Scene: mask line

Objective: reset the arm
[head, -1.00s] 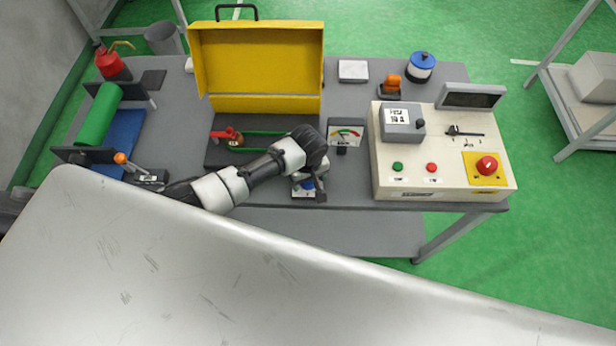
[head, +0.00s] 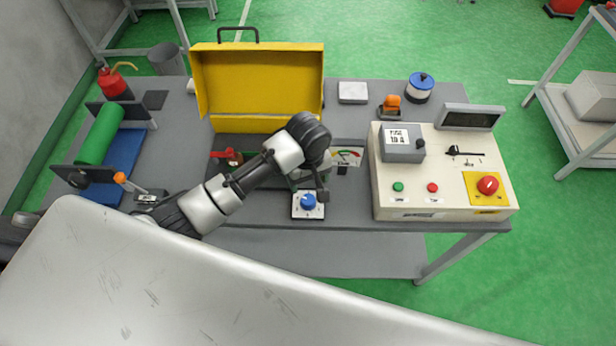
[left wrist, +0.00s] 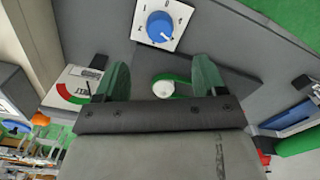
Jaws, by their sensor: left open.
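My left arm (head: 218,199) comes in from the left over the grey table (head: 262,244). Its gripper (head: 324,193) is above the table, just above and beside a blue rotary knob (head: 309,201) on a white plate. In the left wrist view, my left gripper (left wrist: 165,84) has its two green-padded fingers apart with nothing between them. The blue knob (left wrist: 160,26) lies beyond the fingertips there, apart from them. A dark panel with a green loop and a round white end (left wrist: 163,89) shows in the gap, below the fingers. My right gripper does not show.
A yellow open case (head: 258,85) stands behind the arm. A gauge (head: 347,156) and a cream control box (head: 445,175) with a red button (head: 488,185) are to the right. A green roller (head: 97,135) is at the left. A silver surface of mine fills the foreground.

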